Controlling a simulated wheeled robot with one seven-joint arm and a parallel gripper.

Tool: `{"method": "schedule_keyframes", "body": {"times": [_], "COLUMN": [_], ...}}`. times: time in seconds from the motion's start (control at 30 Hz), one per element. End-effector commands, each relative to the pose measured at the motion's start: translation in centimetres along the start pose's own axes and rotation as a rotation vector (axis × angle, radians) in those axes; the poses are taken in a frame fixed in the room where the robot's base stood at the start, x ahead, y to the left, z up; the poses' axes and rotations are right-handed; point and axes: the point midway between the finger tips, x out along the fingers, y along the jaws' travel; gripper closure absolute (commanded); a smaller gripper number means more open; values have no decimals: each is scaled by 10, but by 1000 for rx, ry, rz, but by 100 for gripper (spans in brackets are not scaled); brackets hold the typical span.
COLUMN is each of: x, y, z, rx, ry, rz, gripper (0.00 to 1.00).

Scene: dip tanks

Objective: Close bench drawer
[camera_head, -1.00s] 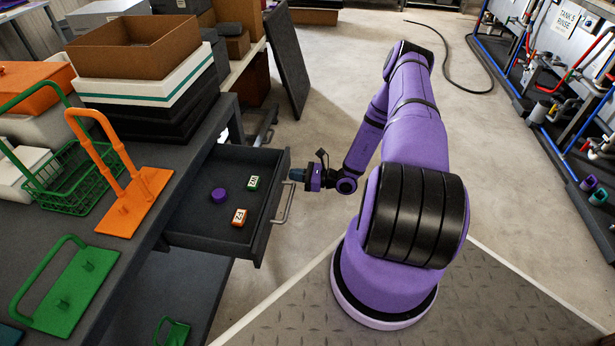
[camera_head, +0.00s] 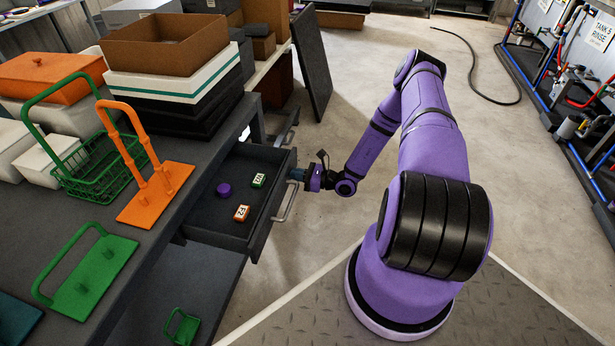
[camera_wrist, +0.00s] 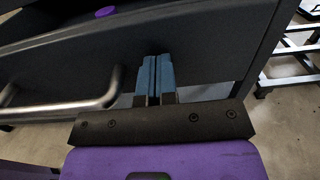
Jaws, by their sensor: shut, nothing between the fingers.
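The bench drawer (camera_head: 262,212) is dark grey and stands pulled out from under the bench top (camera_head: 60,215). My gripper (camera_head: 294,174) is at the outer side of the drawer front, near the far end of the metal handle (camera_head: 286,203). In the wrist view, the shut blue fingertips (camera_wrist: 154,75) point at the drawer front (camera_wrist: 200,40), beside the handle (camera_wrist: 70,110). They look touching or very close; I cannot tell which. The fingers hold nothing.
A dark panel (camera_head: 312,65) leans beyond the drawer.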

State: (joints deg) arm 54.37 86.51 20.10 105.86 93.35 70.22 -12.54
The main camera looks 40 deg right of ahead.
Motion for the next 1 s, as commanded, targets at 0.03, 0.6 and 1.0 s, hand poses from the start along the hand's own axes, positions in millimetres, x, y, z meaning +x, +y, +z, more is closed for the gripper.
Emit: {"method": "schedule_keyframes", "body": {"times": [0.03,0.6,1.0], "x": [14,165,219], "y": [2,1,1], "z": [0,0,0], "rx": [0,-1,0], "ry": [-1,-1,0], "rz": [4,2,1], "gripper": [100,100,100]}}
